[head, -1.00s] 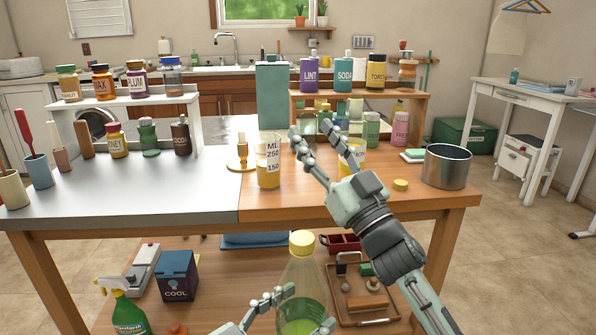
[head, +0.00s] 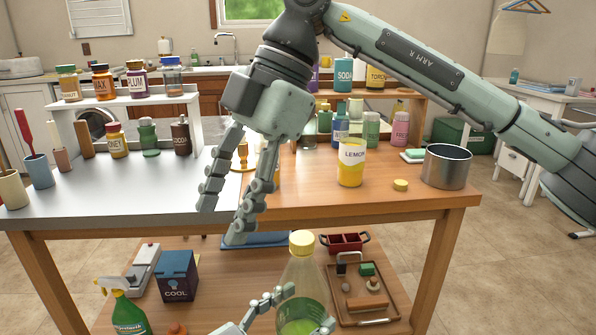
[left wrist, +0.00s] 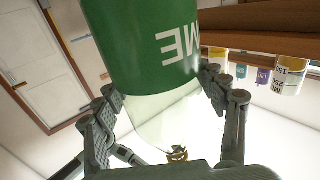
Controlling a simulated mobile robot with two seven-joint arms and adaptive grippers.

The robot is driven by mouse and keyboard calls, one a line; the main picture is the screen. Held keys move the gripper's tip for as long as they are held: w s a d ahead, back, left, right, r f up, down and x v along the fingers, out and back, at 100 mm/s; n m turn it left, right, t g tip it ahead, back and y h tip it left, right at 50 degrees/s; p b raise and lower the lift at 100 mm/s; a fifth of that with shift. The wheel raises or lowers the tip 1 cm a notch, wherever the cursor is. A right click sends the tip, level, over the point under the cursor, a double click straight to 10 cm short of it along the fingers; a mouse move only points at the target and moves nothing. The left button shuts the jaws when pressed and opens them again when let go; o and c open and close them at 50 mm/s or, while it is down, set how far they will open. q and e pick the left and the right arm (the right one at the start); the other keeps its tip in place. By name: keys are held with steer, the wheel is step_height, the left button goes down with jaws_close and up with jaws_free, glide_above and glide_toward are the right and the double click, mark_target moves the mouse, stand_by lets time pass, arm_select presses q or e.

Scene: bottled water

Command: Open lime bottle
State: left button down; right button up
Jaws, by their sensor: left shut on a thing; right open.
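The lime bottle (head: 300,270) is a clear, tapering bottle with green contents and a yellow cap (head: 302,243) on its top. It stands upright in front of the table in the head view. My left gripper (head: 306,306) is shut around its lower part. In the left wrist view, the bottle (left wrist: 140,45) shows a green label with the letters "ME" between the fingers of my left gripper (left wrist: 162,85). My right gripper (head: 221,222) is open and empty, pointing down above the table's front edge, up and left of the cap.
A lemon jar (head: 351,171), a loose yellow cap (head: 401,185) and a metal pot (head: 446,166) stand on the wooden table part. My right arm crosses the upper right. The lower shelf holds a brown tray (head: 382,318) and a blue box (head: 177,275).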

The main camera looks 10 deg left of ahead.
mark_target(299, 237)
steer(key=w+d+m+t+h, duration=0.1)
steer(key=d, duration=0.1)
steer(key=w+d+r+m+t+h, duration=0.1)
steer(key=d+h, duration=0.1)
steer(key=d, duration=0.1)
steer(key=w+d+r+m+t+h, duration=0.1)
steer(key=w+d, duration=0.1)
steer(key=shift+d+r, duration=0.2)
steer(key=shift+w+d+f+h, duration=0.1)
steer(key=shift+d+h, duration=0.1)
steer(key=shift+h, duration=0.1)
step_height(299, 237, down, 8)
steer(key=shift+r, duration=0.2)
steer(key=shift+c, duration=0.2)
